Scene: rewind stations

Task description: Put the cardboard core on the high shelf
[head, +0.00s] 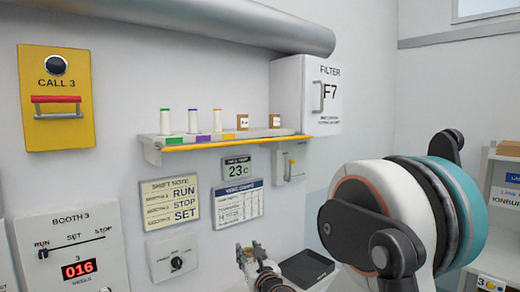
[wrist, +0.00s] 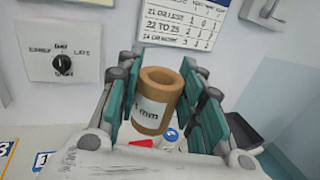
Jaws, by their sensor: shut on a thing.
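In the wrist view, the cardboard core (wrist: 157,97) is a brown hollow tube with a white label ending in "mm". It is between the green-padded fingers of my gripper (wrist: 166,110), which is shut on it, with the open top end showing. In the head view, my gripper (head: 254,258) is low in the middle, below the high shelf. The core cannot be made out there. The high shelf (head: 200,144) is a pale wall ledge with a yellow front edge. Thread spools (head: 192,121) and two small brown labelled items (head: 275,121) stand on it.
A white filter box (head: 318,95) closes the shelf's right end, and a grey pipe (head: 220,22) runs above. Wall signs (head: 238,201) hang below the shelf. A dark tray (head: 305,267) lies right of my gripper.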

